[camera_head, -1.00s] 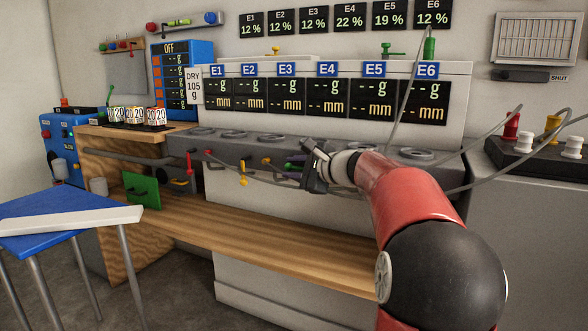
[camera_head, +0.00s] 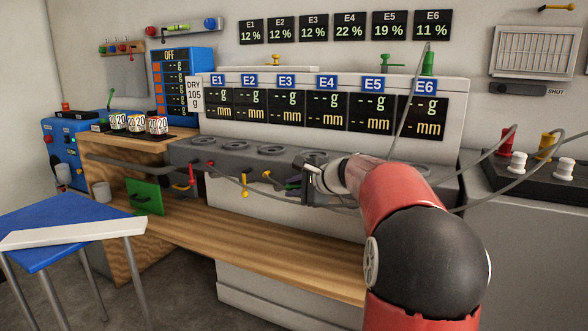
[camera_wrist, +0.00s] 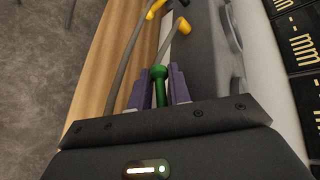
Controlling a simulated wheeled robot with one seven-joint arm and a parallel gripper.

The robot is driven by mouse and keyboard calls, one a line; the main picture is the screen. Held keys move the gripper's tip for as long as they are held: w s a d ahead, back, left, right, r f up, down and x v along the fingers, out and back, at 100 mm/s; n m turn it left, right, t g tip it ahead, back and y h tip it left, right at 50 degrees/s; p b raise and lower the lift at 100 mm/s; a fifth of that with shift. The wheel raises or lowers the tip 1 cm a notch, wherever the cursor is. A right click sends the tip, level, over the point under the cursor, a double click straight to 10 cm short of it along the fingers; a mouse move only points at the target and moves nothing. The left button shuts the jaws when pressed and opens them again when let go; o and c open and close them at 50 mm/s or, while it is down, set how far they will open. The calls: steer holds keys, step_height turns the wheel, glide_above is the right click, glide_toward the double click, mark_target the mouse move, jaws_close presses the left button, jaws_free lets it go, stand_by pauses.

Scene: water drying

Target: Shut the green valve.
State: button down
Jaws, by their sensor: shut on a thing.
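The green valve handle (camera_wrist: 158,88), with a rounded knob at its end, shows between the two purple fingers of my gripper (camera_wrist: 158,78) in the wrist view. The fingers are closed on it from both sides. In the head view my gripper (camera_head: 293,184) is at the front of the grey rail (camera_head: 232,168), below the E3 and E4 labels. There, its dark body and my arm hide most of the green handle. I cannot tell the valve's exact angle.
A red handle (camera_head: 192,172) and a yellow handle (camera_head: 245,186) hang from the rail to the left. Grey cables cross the rail front and right side. The wooden shelf (camera_head: 240,241) below is mostly clear. A blue table (camera_head: 60,222) stands at the left.

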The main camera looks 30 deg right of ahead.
steer(key=g+p, duration=0.1)
steer(key=p, duration=0.3)
steer(key=shift+s+g+h, duration=0.1)
steer(key=shift+g+h, duration=0.2)
steer(key=shift+h, duration=0.1)
steer(key=shift+s+d+f+n+g+h+p, duration=0.1)
steer(key=shift+f+n+g+h+p, duration=0.35)
steer(key=shift+p, duration=0.8)
steer(key=shift+f, duration=0.2)
steer(key=c, duration=1.6)
jaws_free()
steer(key=shift+c, duration=0.2)
steer(key=v, duration=0.7)
steer(key=shift+s+r, duration=0.3)
steer(key=shift+d, duration=0.15)
steer(key=shift+c, duration=0.5)
